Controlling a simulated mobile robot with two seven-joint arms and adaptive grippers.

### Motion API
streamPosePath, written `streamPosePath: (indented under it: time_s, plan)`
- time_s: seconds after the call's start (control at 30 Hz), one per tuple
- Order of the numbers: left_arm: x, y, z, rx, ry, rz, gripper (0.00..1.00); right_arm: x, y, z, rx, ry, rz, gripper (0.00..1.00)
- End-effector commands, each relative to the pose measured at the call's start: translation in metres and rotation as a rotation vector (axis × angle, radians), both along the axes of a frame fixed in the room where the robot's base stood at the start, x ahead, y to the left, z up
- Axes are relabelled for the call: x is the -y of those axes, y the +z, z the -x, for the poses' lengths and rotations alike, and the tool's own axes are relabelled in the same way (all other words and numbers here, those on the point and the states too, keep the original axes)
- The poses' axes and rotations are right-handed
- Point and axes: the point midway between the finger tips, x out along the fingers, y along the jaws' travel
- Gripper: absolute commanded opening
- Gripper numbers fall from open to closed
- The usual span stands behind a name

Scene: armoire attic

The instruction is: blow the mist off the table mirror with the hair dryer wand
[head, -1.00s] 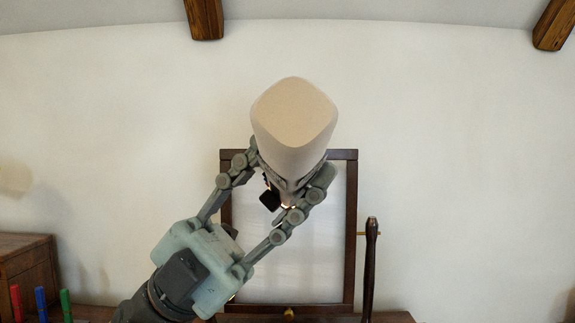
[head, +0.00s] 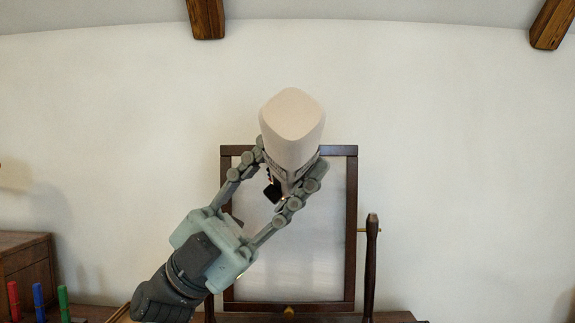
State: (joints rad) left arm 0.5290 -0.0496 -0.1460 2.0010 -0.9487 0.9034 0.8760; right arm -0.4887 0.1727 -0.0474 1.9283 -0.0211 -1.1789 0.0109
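The table mirror (head: 335,255) stands against the wall with a dark wooden frame. Its pane (head: 325,230) looks pale and whitish all over; I cannot tell mist from reflection of the wall. The hair dryer wand (head: 293,115) has a beige, blunt, rounded end that points up and toward me. My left gripper (head: 292,162) is shut around its body, one finger on each side, and holds it in front of the upper part of the mirror. The wand's far end is largely hidden behind the fingers. My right gripper is out of view.
A dark wooden post (head: 371,265) stands right of the mirror. A wooden box or drawer unit (head: 30,265) is at the left, with red (head: 14,300), blue (head: 39,300) and green (head: 64,303) upright objects before it. The right side is clear wall.

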Motion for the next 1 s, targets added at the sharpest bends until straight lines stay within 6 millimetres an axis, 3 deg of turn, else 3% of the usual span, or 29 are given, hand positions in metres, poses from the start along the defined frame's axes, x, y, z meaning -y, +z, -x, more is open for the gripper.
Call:
streamPosePath:
  time_s: [0.27,1.0]
  plan:
    - [0.002,0.001,0.000,0.001,0.000,0.001,0.00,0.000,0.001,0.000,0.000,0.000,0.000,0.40]
    - [0.044,0.002,0.000,0.001,0.000,0.002,0.00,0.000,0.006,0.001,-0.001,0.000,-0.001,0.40]
